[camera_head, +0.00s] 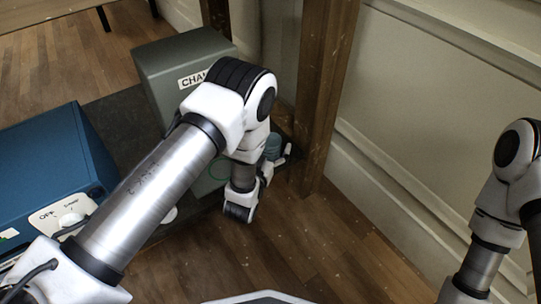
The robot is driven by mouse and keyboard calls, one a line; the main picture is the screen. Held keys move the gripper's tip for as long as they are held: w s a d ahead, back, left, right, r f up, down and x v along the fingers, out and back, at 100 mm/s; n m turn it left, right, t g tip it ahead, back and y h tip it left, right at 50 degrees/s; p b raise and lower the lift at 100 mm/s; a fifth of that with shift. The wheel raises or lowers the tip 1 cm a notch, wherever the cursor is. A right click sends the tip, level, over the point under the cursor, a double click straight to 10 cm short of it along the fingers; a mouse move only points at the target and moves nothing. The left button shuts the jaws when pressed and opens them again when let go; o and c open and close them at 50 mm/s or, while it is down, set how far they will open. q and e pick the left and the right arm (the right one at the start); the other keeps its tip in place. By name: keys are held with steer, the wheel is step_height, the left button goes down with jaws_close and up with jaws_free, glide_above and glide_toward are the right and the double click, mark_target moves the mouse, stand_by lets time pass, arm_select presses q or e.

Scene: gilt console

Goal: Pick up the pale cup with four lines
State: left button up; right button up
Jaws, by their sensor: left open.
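My left arm crosses the view from the lower left, and its wrist hangs down in front of the dark console surface. My left gripper (284,156) is open, small and partly hidden at the surface's right end, close to a blue-grey rounded object (272,146). I cannot tell whether they touch. A small pale object (170,214) shows partly beside my left arm; no lines can be made out on it. I cannot clearly identify the pale cup with four lines. My right arm is at the right edge, its gripper out of view.
A grey-green box (165,70) with a partly hidden label stands at the back. A wooden post (325,90) rises right of the surface. Wooden floor (320,235) is clear in front.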

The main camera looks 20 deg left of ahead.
arm_select(q)
steer(key=shift+w, duration=0.15)
steer(key=c, duration=1.3)
steer(key=shift+r, duration=0.1)
